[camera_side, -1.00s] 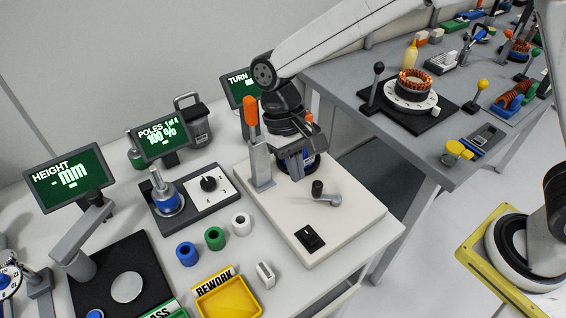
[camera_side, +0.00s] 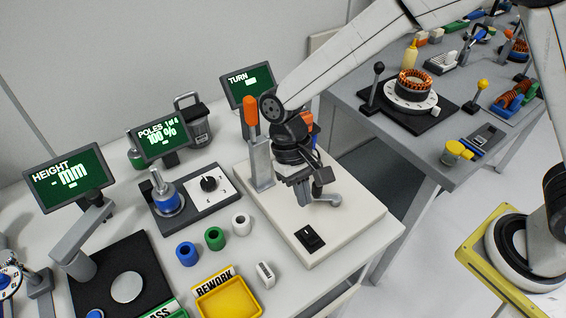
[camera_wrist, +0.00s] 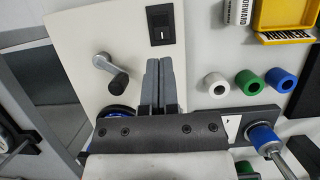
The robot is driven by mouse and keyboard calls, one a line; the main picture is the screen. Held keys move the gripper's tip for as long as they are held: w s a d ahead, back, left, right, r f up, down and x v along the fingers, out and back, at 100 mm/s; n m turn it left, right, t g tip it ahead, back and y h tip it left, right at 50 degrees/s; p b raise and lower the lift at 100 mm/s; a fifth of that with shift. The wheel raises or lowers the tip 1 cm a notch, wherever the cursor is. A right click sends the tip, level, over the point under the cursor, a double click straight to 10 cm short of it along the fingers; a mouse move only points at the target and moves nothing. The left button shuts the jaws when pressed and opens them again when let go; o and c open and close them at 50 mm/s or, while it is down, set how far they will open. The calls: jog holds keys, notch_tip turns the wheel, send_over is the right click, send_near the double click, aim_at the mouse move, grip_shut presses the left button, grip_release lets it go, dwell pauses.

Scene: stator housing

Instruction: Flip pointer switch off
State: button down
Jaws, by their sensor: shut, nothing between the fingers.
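A black pointer knob (camera_side: 208,183) sits on a white plate in the dark fixture, left of the cream machine base. In the wrist view only a white corner of that plate (camera_wrist: 233,127) shows beside my gripper; the knob is hidden. A black rocker switch (camera_side: 310,238) sits at the front of the cream base; it also shows in the wrist view (camera_wrist: 161,27), just beyond my fingertips. My gripper (camera_side: 305,200) is shut and empty above the cream base. Its fingers lie side by side in the wrist view (camera_wrist: 162,62), apart from the rocker switch.
A crank (camera_wrist: 108,66) on the cream base (camera_side: 345,235) is close beside my fingers. A post with an orange handle (camera_side: 250,115) stands behind. Blue, green and white rings (camera_side: 215,238) and the yellow REWORK tray (camera_side: 228,296) lie front left.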

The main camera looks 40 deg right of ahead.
aim_at(308, 234)
jog(key=x, duration=0.8)
jog(key=shift+s+f, duration=0.15)
jog(key=shift+f, duration=0.2)
jog(key=shift+s+f+t, duration=0.2)
jog(key=shift+f+t, duration=0.1)
jog(key=shift+t, duration=0.1)
jog(key=shift+d, duration=0.1)
jog(key=shift+w, duration=0.1)
jog(key=shift+w, duration=0.8)
